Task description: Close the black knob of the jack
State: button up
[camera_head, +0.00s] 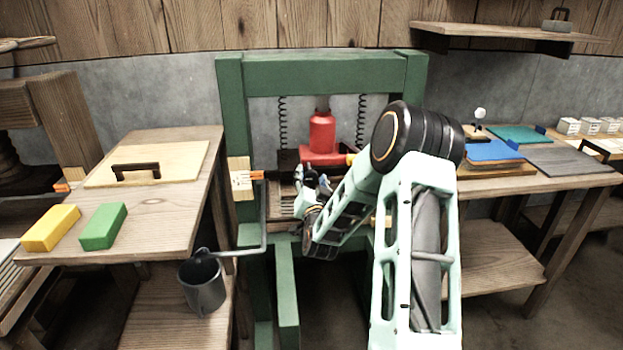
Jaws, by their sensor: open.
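The red jack (322,133) stands upright inside the green press frame (320,77), on a dark ledge between two hanging springs. Its red base (322,159) shows just above my gripper. I cannot clearly make out the black knob; it is small or hidden by my gripper and arm. My gripper (311,177) is open, in front of and a little below the jack's base, slightly left of it. It looks empty, and I cannot tell whether it touches anything.
A grey bent lever (264,225) rises left of my gripper, near a dark-and-orange rod (268,175). The left table (160,225) holds a wooden board, a yellow block and a green block. A dark mug (203,285) is below. The right table (560,172) holds coloured sheets.

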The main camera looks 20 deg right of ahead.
jog(key=c, duration=1.2)
jog(key=shift+f+m+b, duration=0.1)
jog(key=shift+m+b, duration=0.3)
jog(key=shift+b, duration=0.05)
jog(key=m+b, duration=0.2)
jog(key=shift+m, duration=0.4)
jog(key=m+b, duration=0.4)
jog(key=m, duration=0.1)
jog(key=m+b, duration=0.2)
jog(key=m, duration=0.2)
jog(key=shift+m+y, duration=0.3)
jog(key=shift+y, duration=0.1)
jog(key=shift+m+b, duration=0.85)
jog(key=shift+m, duration=1.15)
